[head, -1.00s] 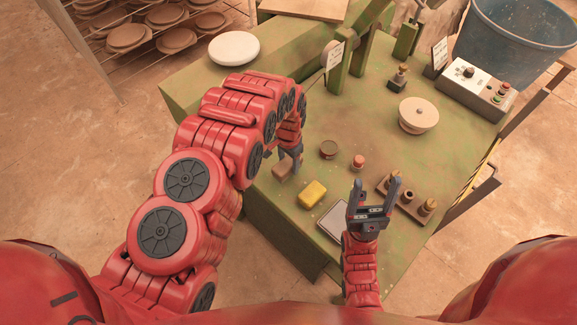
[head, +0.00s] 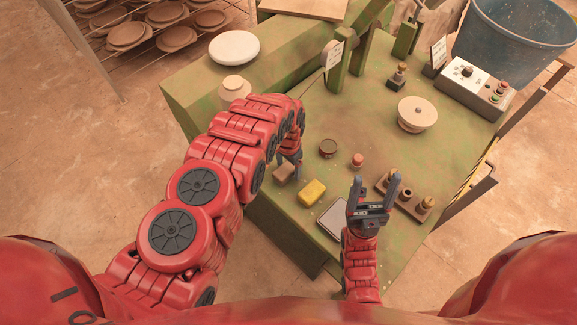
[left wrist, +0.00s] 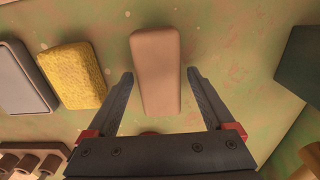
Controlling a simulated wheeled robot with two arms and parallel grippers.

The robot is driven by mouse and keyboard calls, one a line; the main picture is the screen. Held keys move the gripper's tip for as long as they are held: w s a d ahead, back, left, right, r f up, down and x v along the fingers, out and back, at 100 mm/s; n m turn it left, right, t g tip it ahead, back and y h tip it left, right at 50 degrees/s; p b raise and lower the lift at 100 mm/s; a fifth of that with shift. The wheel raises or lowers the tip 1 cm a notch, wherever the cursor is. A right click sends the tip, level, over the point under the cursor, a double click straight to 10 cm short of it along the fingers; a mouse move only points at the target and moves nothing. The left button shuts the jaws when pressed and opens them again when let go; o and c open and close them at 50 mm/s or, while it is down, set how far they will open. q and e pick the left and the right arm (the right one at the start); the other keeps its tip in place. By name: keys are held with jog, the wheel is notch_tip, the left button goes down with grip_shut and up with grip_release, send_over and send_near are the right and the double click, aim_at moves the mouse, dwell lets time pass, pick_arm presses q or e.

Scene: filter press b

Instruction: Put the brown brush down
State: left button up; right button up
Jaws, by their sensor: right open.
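The brown brush (head: 284,173) is a plain brown block lying on the green table near its front left edge. It also shows in the left wrist view (left wrist: 157,65), lengthwise between my fingers. My left gripper (head: 290,157) is open over the brush. In the left wrist view its two fingers (left wrist: 160,88) stand either side of the brush's near part, with a gap on each side. The bristles cannot be made out. My right gripper (head: 374,189) is open and empty above the front of the table.
A yellow sponge (head: 312,192) lies right of the brush, then a grey-framed pad (head: 333,217). The table centre is mostly clear.

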aim_at(289, 166)
pick_arm(q)
jog(key=shift+r, duration=0.3)
notch_tip(289, 166, up, 12)
jog(key=p, duration=0.4)
jog(key=shift+s+a+f, duration=0.1)
jog(key=shift+f, duration=0.05)
dwell(0.4)
